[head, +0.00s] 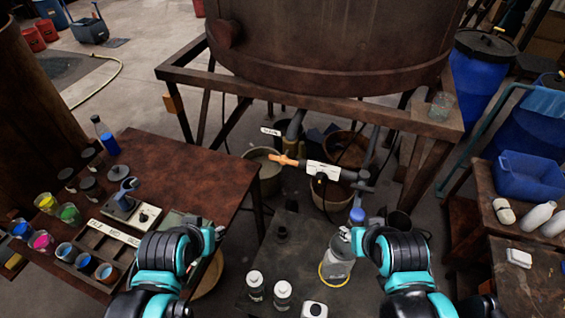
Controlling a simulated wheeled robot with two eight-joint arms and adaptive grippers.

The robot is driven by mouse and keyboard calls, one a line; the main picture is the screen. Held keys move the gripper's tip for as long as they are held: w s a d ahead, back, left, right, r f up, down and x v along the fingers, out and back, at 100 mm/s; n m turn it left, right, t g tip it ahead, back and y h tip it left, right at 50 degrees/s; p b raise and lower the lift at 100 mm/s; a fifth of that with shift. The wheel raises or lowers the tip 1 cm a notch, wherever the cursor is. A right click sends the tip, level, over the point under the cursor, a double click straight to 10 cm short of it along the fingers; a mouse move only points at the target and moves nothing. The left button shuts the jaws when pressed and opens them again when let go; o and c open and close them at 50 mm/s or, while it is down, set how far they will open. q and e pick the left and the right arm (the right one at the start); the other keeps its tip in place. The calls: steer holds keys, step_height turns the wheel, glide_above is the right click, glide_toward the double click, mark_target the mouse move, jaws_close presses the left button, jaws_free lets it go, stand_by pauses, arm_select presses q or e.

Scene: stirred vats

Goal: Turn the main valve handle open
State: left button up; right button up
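An orange handle (284,160) sits on the piping below the big rusty vat (330,50), near the middle of the head view. It lies roughly level, to the left of a white label plate (323,171) whose writing is too small to read. My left gripper (214,238) is below and left of the handle, over the right edge of the brown table, well apart from it. My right gripper (347,238) is below and right of the handle, beside a clear bottle (338,266); I cannot tell whether it touches the bottle. Both sets of fingers are too small to read.
The vat's rusty frame (225,85) stands around the piping. Buckets (262,172) stand beneath. A dark bench (270,262) in front holds white-capped bottles (283,293). The brown table (170,165) at left holds jars of colour. Blue drums (478,75) stand at right.

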arm_select(q)
steer(key=shift+m+t+h, duration=0.4)
steer(key=w, duration=0.1)
steer(key=w+d+r+p, duration=0.1)
steer(key=w, duration=0.1)
steer(key=w+r, duration=0.1)
steer(key=shift+w+d+r+p, duration=0.2)
steer(key=shift+w+d+p, duration=0.05)
steer(key=shift+d+p, duration=0.15)
jaws_close()
steer(key=m+t+h+p, duration=0.3)
glide_above(286, 155)
steer(key=s+a, duration=0.4)
steer(key=a, duration=0.1)
step_height(286, 155, down, 5)
steer(key=shift+w+f+b, duration=0.25)
steer(key=shift+w+f, duration=0.05)
steer(key=shift+f, duration=0.7)
steer(key=shift+w+f+b, duration=0.2)
steer(key=shift+w+f, duration=0.05)
steer(key=shift+f, duration=0.7)
